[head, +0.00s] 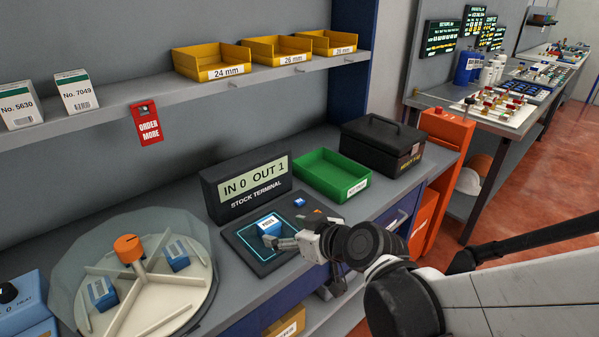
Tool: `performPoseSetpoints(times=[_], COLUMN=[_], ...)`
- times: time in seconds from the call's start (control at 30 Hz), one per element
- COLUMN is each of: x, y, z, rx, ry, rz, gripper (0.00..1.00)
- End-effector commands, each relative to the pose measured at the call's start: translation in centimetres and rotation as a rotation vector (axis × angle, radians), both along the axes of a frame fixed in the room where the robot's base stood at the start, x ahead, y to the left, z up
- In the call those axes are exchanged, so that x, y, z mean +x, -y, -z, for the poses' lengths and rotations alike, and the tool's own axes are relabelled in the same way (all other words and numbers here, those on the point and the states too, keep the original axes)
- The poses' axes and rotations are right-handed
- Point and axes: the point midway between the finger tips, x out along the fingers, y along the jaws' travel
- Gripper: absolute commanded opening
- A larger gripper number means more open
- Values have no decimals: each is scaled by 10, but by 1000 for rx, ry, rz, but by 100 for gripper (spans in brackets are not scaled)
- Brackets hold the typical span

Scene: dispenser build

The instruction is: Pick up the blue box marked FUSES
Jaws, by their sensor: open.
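A small blue box with a white label (268,222) sits on the dark pad (241,237) in front of the stock terminal. The print on its label is too small to read surely. My gripper (281,239) is open, low over the pad at the near right side of this box. One finger shows just in front of the box; the other is hard to make out, and I cannot tell whether they touch it. Two more blue boxes with pale labels stand in the round dispenser, one at its front left (102,295) and one at its back right (177,257).
The stock terminal (246,188) reads IN 0 OUT 1 and stands behind the pad. A green bin (331,176) and a black case (383,146) stand to its right. The clear-walled dispenser (165,297) is at left. A shelf (130,107) with yellow bins runs above.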

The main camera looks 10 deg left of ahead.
Motion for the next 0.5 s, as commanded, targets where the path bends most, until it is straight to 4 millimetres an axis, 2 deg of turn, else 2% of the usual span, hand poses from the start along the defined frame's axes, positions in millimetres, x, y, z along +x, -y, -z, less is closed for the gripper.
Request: performPoseSetpoints(times=[0.3, 0.5], x=[22, 27], y=[-25, -30], z=[19, 22], rx=[0, 0], ry=[0, 0], rz=[-1, 0], gripper=[62, 62])
